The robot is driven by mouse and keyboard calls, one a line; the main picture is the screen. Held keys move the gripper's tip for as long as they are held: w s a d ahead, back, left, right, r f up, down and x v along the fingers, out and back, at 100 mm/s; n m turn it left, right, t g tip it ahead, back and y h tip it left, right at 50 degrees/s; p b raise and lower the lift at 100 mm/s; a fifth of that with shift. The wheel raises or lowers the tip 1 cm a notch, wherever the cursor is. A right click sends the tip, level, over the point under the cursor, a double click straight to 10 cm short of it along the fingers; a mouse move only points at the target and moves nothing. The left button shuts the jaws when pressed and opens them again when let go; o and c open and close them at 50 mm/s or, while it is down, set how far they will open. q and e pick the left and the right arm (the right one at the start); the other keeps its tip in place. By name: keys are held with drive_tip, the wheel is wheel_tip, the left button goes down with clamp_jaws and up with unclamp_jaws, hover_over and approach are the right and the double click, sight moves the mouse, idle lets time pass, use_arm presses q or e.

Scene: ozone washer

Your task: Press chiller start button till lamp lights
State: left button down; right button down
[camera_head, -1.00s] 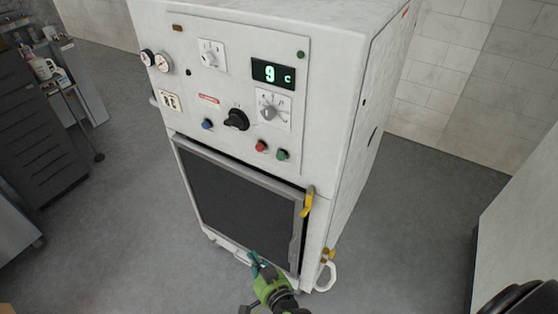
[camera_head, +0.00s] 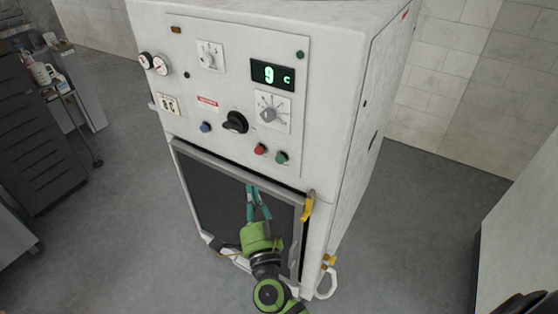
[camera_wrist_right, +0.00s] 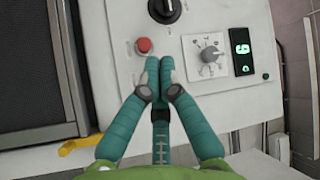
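The chiller (camera_head: 345,130) is a white cabinet with a control panel. A green button (camera_head: 281,158) and a red button (camera_head: 260,149) sit low on the panel, right of a black knob (camera_head: 235,122). A small dark green round lamp (camera_head: 300,55) is at the panel's top right and looks unlit. My right gripper (camera_head: 256,187) is in front of the dark door, below the buttons, pointing up at the panel. In the right wrist view its teal fingers (camera_wrist_right: 160,62) are together and empty. The red button (camera_wrist_right: 143,45) shows beside the tips; the green button is hidden behind the fingers. My left gripper is out of view.
A lit display (camera_head: 272,74) reads 9 C. A blue button (camera_head: 206,127) is at the panel's lower left. A yellow door handle (camera_head: 307,207) sticks out right of my right gripper. A dark drawer cabinet (camera_head: 40,140) stands left. Floor beside the chiller is clear.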

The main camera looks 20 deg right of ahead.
sight(280, 159)
drive_tip(key=shift+w+d, duration=0.1)
drive_tip(key=w+d, duration=0.5)
drive_tip(key=d, duration=0.1)
drive_tip(key=shift+w+d+b, duration=0.15)
drive_tip(key=shift+d+b, duration=0.25)
drive_tip(key=shift+b, duration=0.05)
idle(1.3)
drive_tip(key=shift+w+d, duration=0.25)
drive_tip(key=shift+d, duration=0.05)
drive_tip(key=shift+w+d, duration=0.25)
drive_tip(key=shift+d, duration=0.15)
idle(0.8)
drive_tip(key=shift+a, duration=0.1)
drive_tip(key=shift+s+a+p, duration=0.35)
drive_tip(key=shift+s+a, duration=0.2)
drive_tip(key=shift+a, duration=0.05)
